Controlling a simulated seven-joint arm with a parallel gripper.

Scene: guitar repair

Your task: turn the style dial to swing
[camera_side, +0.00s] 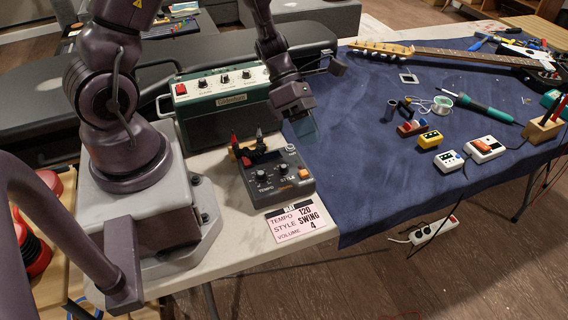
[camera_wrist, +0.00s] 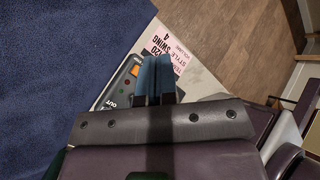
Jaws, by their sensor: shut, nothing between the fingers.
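The grey rhythm box (camera_side: 275,190) sits on the pale bench top, beside the blue mat. It has small dark knobs, an orange button and white labels. "TEMPO" is readable; the knob to its right, by a partly readable label, looks like the style dial (camera_side: 283,169). Its setting is too small to read. A card (camera_side: 300,221) in front reads tempo 120, style swing, volume 4; it also shows in the wrist view (camera_wrist: 168,52). My gripper (camera_side: 306,134) is shut and empty, above and behind the box's right side. In the wrist view its blue fingers (camera_wrist: 154,72) hide part of the box (camera_wrist: 121,83).
A green amplifier (camera_side: 223,105) stands behind the box. Small red and black parts (camera_side: 247,147) stand at the box's back edge.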

